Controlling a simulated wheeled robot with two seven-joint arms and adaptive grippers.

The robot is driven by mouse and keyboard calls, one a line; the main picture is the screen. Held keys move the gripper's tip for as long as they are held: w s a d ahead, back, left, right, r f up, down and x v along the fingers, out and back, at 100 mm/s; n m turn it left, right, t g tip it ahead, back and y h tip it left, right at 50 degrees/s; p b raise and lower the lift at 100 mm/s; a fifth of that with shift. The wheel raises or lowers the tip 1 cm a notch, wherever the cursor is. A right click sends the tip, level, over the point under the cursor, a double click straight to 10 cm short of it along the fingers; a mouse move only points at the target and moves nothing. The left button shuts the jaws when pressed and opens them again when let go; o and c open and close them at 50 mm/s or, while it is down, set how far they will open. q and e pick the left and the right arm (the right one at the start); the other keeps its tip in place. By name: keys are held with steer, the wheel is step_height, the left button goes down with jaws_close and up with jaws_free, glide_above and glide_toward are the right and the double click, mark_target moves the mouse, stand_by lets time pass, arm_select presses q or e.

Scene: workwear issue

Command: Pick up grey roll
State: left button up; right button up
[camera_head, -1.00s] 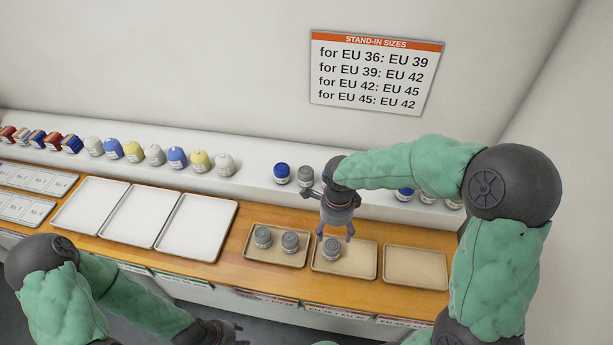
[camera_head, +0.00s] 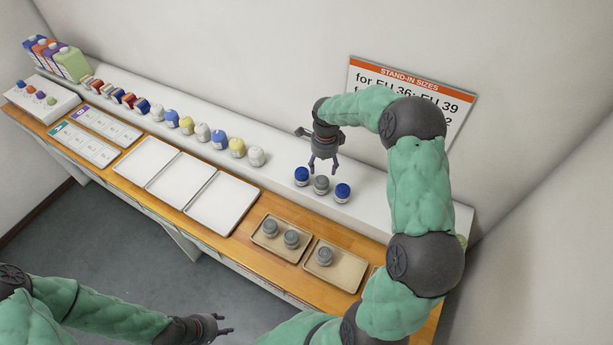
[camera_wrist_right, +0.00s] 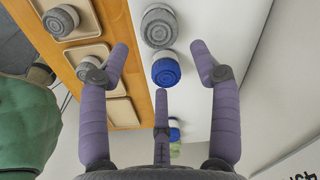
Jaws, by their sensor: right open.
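A grey roll (camera_head: 321,185) stands on the white shelf between two blue rolls, one to its left (camera_head: 301,176) and one to its right (camera_head: 342,192). My right gripper (camera_head: 322,168) is open and empty, fingers pointing down above this group. In the right wrist view, a grey roll (camera_wrist_right: 158,27) and a blue roll (camera_wrist_right: 166,70) lie below the open fingers (camera_wrist_right: 160,62). Other grey rolls sit in tan trays: two in the left tray (camera_head: 269,255), one in the tray beside it (camera_head: 345,276). My left gripper (camera_head: 226,325) is low in front of the counter, apparently open and empty.
White trays (camera_head: 222,216) lie empty on the wooden counter. A row of coloured items, including a yellow one (camera_head: 237,147), lines the shelf to the left. A sign (camera_head: 430,80) hangs on the wall. My right arm hides the counter's right end.

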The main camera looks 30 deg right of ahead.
mark_target(321, 180)
steer(key=shift+w+f, duration=0.2)
step_height(321, 180, down, 4)
steer(key=shift+w+f, duration=0.15)
steer(key=shift+f, duration=0.1)
steer(key=shift+f+p, duration=0.65)
steer(key=shift+f, duration=2.3)
steer(key=c, duration=0.9)
